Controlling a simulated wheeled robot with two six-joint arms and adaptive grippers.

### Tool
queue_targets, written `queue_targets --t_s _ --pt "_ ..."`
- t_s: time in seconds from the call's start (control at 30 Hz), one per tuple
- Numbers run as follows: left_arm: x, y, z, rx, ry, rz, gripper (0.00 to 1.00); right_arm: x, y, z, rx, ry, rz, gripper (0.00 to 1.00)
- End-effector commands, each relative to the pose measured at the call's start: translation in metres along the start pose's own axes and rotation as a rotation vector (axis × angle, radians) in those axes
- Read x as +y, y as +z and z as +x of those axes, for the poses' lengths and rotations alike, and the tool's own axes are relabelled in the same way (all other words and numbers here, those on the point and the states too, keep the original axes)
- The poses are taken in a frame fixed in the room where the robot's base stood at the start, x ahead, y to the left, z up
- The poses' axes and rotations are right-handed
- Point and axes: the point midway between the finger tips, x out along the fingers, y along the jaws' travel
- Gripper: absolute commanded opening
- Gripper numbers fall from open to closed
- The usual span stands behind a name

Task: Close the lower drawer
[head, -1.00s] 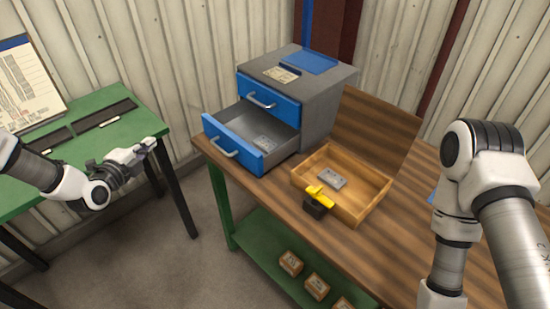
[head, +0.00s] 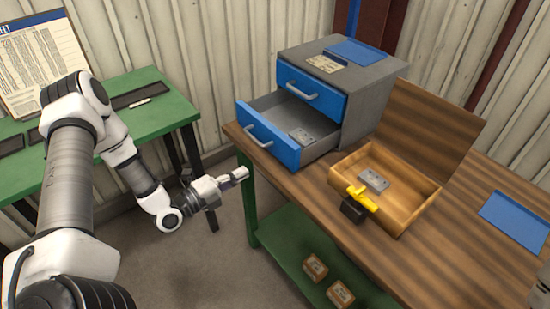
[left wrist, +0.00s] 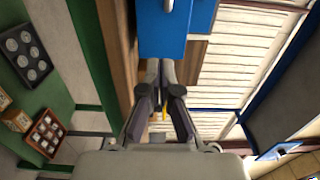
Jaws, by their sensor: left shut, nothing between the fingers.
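The lower drawer (head: 270,137) of the grey two-drawer cabinet (head: 362,105) is pulled out, with a blue front and a silver handle. A grey metal piece (head: 301,136) lies inside it. The upper drawer (head: 311,91) is shut. My left gripper (head: 240,175) is shut and empty, in front of the drawer and apart from it, near the table's left corner. In the left wrist view a blue drawer front (left wrist: 160,40) shows just beyond the fingertips (left wrist: 160,68).
The wooden table (head: 420,262) holds an open wooden box (head: 407,212) with a metal piece in it and a yellow-handled black object (head: 355,205) at its front. Small boxes stand on the green lower shelf (head: 290,250). A green bench (head: 165,113) stands at the left.

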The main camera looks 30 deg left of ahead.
Motion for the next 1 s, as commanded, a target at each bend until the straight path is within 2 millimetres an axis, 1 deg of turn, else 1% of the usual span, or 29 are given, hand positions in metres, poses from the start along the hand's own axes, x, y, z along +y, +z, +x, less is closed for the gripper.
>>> queue_targets --t_s 0.03,0.3,0.4,0.5,0.67,1.0 --pt "0.002 -0.001 0.011 0.007 0.001 0.004 0.00 0.000 0.000 0.003 0.000 0.000 0.000 0.40" --pt "0.000 -0.001 0.071 0.006 0.002 0.004 0.00 0.000 0.000 0.004 0.000 0.000 0.000 0.40" --pt "-0.001 -0.001 0.090 0.004 0.001 0.004 0.00 0.000 0.000 0.001 0.000 0.000 0.000 0.40" --pt "-0.001 -0.001 0.105 0.003 0.001 0.002 0.00 0.000 0.000 -0.001 0.000 0.000 0.000 0.40" --pt "0.000 0.000 0.115 0.000 0.001 0.000 0.00 0.000 0.000 -0.002 0.000 0.000 0.000 0.40" --pt "0.001 0.000 0.115 0.000 0.001 0.000 0.00 0.000 0.000 -0.001 0.000 0.000 0.000 0.40"
